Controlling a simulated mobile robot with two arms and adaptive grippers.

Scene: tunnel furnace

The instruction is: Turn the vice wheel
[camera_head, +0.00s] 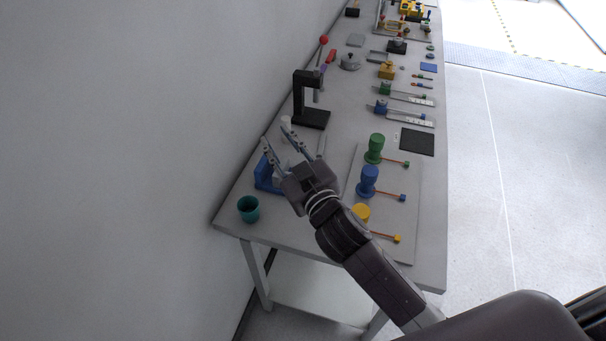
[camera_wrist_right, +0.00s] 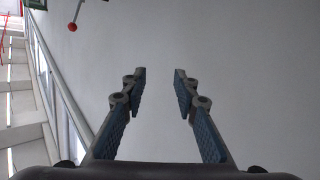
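A blue vice-like block (camera_head: 264,176) stands on the grey workbench near its left edge, beside the wall. My right gripper (camera_head: 279,139) reaches over it from the lower right and hides much of it. No wheel can be made out clearly; a small whitish part (camera_head: 286,121) shows by the fingertips. The gripper's two fingers are apart with nothing between them, as the right wrist view (camera_wrist_right: 160,78) also shows. Whether the gripper touches the vice cannot be told. My left gripper is not in view.
A teal cup (camera_head: 248,209) stands at the bench's near left corner. A black press (camera_head: 311,105) stands beyond the gripper. Green, blue and yellow knobs (camera_head: 369,182) with rods sit on a board to the right. The wall (camera_wrist_right: 230,60) runs close along the left.

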